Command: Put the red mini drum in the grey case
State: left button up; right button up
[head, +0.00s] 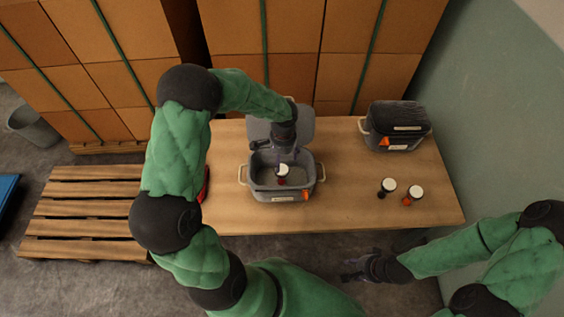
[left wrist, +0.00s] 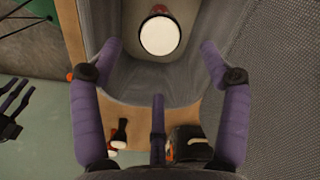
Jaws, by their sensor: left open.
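The grey case (head: 268,195) stands on the table with its lid (head: 305,127) open at the back. The red mini drum (head: 281,180) is inside the case, its white head facing up. The white head also shows in the left wrist view (left wrist: 160,36), between the case walls. My left gripper (head: 282,158) is open and reaches down over the case, close above the drum. In the left wrist view its spread fingers (left wrist: 160,62) are clear of the drum. My right gripper (head: 357,268) hangs in front of the table, open and empty.
A second case (head: 395,128), dark grey and shut, stands at the back right of the table. A black drum (head: 388,186) and an orange drum (head: 414,193) stand before it. Something red at the table's left edge is mostly hidden by my left arm. A pallet (head: 85,210) lies left.

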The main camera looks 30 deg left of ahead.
pick_arm(q)
jog(key=shift+r+p, duration=0.45)
jog(key=shift+r, duration=1.3)
